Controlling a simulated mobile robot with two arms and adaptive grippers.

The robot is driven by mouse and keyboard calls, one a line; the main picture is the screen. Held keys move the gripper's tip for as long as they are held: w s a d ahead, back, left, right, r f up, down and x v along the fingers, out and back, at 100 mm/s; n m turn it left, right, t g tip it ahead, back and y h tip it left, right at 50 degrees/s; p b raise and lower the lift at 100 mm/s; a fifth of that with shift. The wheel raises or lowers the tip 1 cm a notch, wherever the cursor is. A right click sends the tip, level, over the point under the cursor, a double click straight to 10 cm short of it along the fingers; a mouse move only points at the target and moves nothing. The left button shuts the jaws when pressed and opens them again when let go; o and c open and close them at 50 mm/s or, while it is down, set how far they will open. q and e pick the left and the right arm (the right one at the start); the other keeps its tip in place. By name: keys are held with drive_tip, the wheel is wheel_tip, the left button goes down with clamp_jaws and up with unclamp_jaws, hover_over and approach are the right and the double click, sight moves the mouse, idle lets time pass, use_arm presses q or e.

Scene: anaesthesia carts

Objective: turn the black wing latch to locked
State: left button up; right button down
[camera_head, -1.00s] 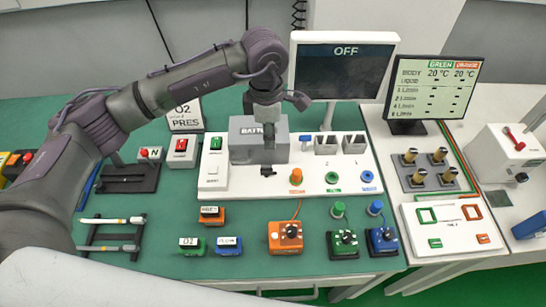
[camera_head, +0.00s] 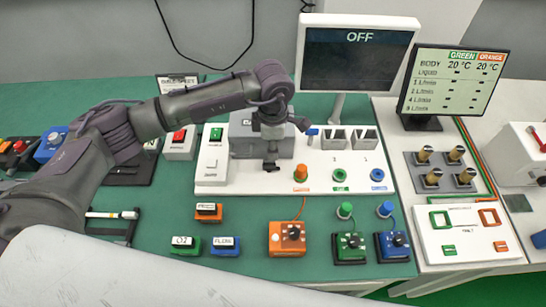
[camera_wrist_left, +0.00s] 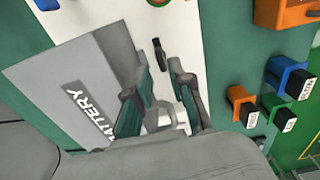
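The black wing latch (camera_wrist_left: 158,56) shows in the left wrist view on the white panel beside the grey battery box. It lies just beyond and between the fingertips of my left gripper (camera_wrist_left: 163,82), whose fingers are apart. I cannot tell whether they touch the latch. In the head view my left gripper (camera_head: 270,163) points down at the front of the battery box (camera_head: 246,132), low over the panel (camera_head: 235,180). There the latch cannot be told apart from the dark fingertips. My right gripper is not in view.
Orange (camera_head: 301,172), green (camera_head: 339,174) and blue (camera_head: 377,174) connectors stand right of the gripper. Dial boxes (camera_head: 287,239) sit in front, with small labelled blocks (camera_head: 225,247). A monitor (camera_head: 358,57) reading OFF stands behind. Bare green mat lies between panel and blocks.

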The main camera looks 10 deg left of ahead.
sight(273, 164)
use_arm(q)
wheel_tip(273, 164, down, 7)
drive_tip(key=shift+w+r+p, duration=0.1)
drive_tip(key=shift+r+p, duration=0.05)
drive_tip(key=shift+p, duration=0.55)
clamp_jaws()
